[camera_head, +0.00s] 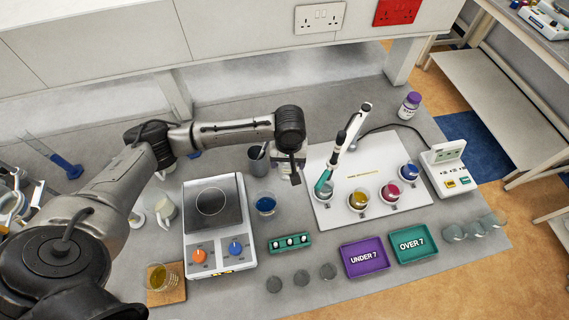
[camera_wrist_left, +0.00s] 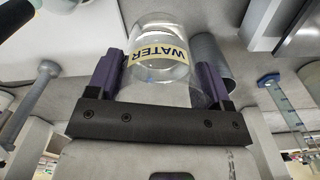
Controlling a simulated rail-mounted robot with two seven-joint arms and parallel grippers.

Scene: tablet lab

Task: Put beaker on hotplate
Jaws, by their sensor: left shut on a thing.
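The hotplate (camera_head: 215,204) is a white unit with a dark square plate, a ring mark, and an orange and a blue knob. It stands left of centre in the head view, and its plate is bare. My left gripper (camera_head: 291,164) is right of and beyond the plate. In the left wrist view the left gripper (camera_wrist_left: 162,85) is shut on a clear glass beaker (camera_wrist_left: 160,72) with a yellow WATER label. The purple fingers press on both its sides. In the head view the beaker is mostly hidden behind the gripper. My right gripper is not in view.
A grey cup (camera_head: 259,161) and a small beaker of blue liquid (camera_head: 265,205) stand between hotplate and gripper. A white board (camera_head: 330,213) with a pen-like probe and coloured beakers is to the right. A green rack (camera_head: 290,243) lies in front.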

